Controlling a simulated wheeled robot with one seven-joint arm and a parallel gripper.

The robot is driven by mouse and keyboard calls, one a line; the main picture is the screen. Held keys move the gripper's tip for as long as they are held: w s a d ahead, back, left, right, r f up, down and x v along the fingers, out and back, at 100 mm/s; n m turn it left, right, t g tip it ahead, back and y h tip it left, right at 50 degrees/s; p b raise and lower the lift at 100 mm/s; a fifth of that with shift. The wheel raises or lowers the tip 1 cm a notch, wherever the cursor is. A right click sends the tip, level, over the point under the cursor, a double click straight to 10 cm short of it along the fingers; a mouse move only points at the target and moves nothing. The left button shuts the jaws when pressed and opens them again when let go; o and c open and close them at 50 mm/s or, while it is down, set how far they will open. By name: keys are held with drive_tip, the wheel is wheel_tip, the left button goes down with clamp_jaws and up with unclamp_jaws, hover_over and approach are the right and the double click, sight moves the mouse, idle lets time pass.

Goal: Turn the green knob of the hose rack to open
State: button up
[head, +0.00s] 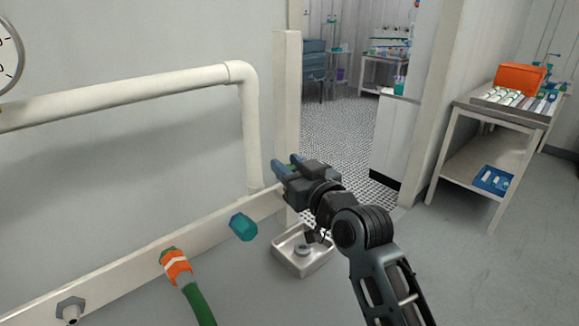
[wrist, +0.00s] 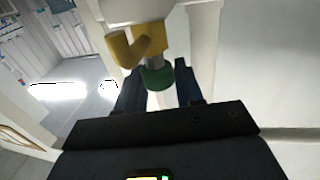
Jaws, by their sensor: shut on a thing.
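The green knob (wrist: 158,79) shows in the wrist view between the two fingers of my gripper (wrist: 157,88), below a yellow fitting (wrist: 140,45) with a short grey stem. My gripper is shut on the green knob. In the head view my gripper (head: 286,168) is at the right end of the pale rail of the hose rack (head: 125,268), beside the white post. The green knob cannot be made out there. A teal hexagonal fitting (head: 243,227) sits on the rail left of my gripper, apart from it.
An orange coupling (head: 177,265) with a green hose (head: 198,305) and a grey fitting (head: 71,308) are on the rail. A white pipe (head: 130,90) runs above. A metal basin (head: 303,252) is on the floor below my gripper. A bench (head: 482,115) stands right; floor between is clear.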

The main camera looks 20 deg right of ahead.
drive_tip(key=b, duration=0.1)
drive_tip(key=y+b, duration=0.1)
drive_tip(key=shift+d+f+n+b, duration=0.15)
drive_tip(key=shift+f+n+b, duration=0.15)
drive_tip(key=shift+n+b, duration=0.1)
drive_tip(key=shift+y+b, duration=0.3)
drive_tip(key=shift+y, duration=0.1)
drive_tip(key=shift+r+n+y, duration=0.2)
drive_tip(key=shift+n+y, duration=0.1)
drive_tip(key=shift+n, duration=0.1)
drive_tip(key=o, duration=0.9)
drive_tip(key=shift+b+v, duration=0.9)
drive_tip(key=shift+v, duration=3)
drive_tip(key=shift+r, duration=0.2)
